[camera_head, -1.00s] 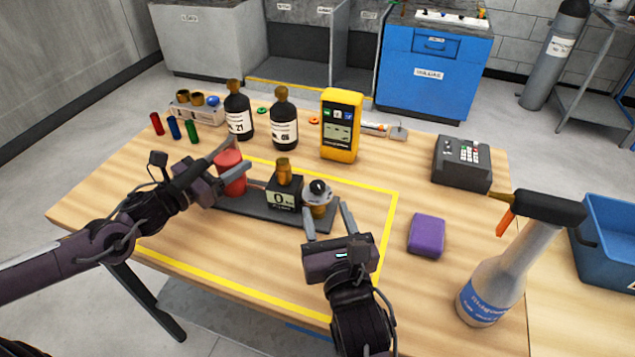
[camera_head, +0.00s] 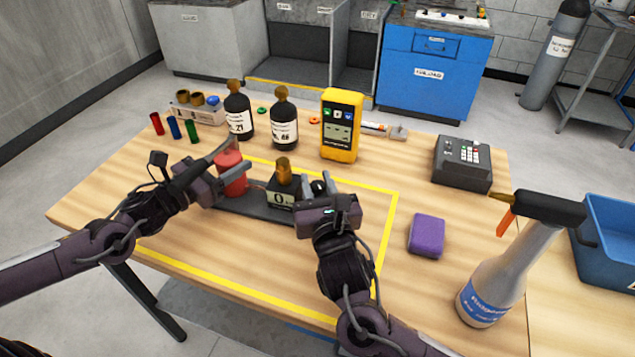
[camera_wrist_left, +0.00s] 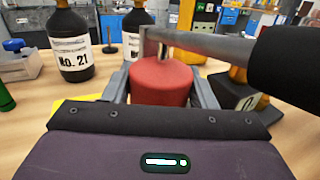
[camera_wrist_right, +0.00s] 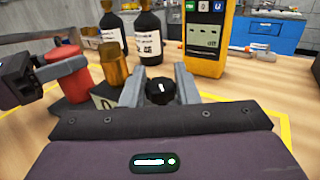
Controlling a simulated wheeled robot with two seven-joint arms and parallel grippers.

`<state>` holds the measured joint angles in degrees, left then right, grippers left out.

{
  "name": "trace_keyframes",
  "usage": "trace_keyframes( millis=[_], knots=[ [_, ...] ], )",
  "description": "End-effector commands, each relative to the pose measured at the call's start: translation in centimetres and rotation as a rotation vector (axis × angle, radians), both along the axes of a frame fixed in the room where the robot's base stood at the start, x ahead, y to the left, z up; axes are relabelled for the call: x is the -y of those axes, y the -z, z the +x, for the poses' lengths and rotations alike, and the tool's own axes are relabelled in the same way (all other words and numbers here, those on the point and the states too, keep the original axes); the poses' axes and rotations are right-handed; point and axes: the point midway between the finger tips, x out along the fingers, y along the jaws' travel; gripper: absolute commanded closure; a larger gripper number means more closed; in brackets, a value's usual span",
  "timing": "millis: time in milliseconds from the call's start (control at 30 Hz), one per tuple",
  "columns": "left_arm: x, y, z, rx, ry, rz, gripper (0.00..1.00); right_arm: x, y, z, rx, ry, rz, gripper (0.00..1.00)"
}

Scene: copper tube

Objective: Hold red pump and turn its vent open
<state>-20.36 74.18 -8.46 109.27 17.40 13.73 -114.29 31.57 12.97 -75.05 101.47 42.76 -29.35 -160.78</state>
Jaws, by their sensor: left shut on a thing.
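The red pump (camera_head: 231,178) stands at the left end of a dark base plate (camera_head: 238,205). My left gripper (camera_wrist_left: 163,88) is shut on its red body, one finger on each side. A grey lever with a black grip (camera_wrist_left: 290,55) crosses above the pump. A block with a "0" display (camera_head: 281,196) and a brass top is mid-plate. The black vent knob (camera_wrist_right: 160,91) is at the plate's right end. My right gripper (camera_wrist_right: 159,86) is open around the knob, with gaps visible beside it. The knob's lower body is mostly hidden by my right gripper in the head view.
Two dark bottles (camera_head: 283,125) and a yellow meter (camera_head: 341,125) stand behind the pump. A purple block (camera_head: 426,235), a keypad box (camera_head: 461,163) and a spray bottle (camera_head: 500,270) are to the right. Yellow tape (camera_head: 386,235) outlines the work area.

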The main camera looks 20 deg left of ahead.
Motion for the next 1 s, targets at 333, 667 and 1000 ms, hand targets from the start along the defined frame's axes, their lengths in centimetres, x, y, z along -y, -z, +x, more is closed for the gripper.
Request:
trace_keyframes(
  millis=[333,667,1000],
  knots=[
    [0.01,-0.09,0.02,0.002,0.0,0.0,1.0,0.09,-0.08,0.1,0.005,-0.031,-0.002,0.95],
    [0.04,-0.1,0.01,0.002,0.001,0.0,1.0,0.04,-0.15,0.09,0.008,-0.234,-0.002,0.95],
    [0.04,-0.09,0.0,0.002,0.001,0.0,1.0,-0.04,-0.12,-0.02,0.001,-0.264,0.002,0.95]
  ],
)
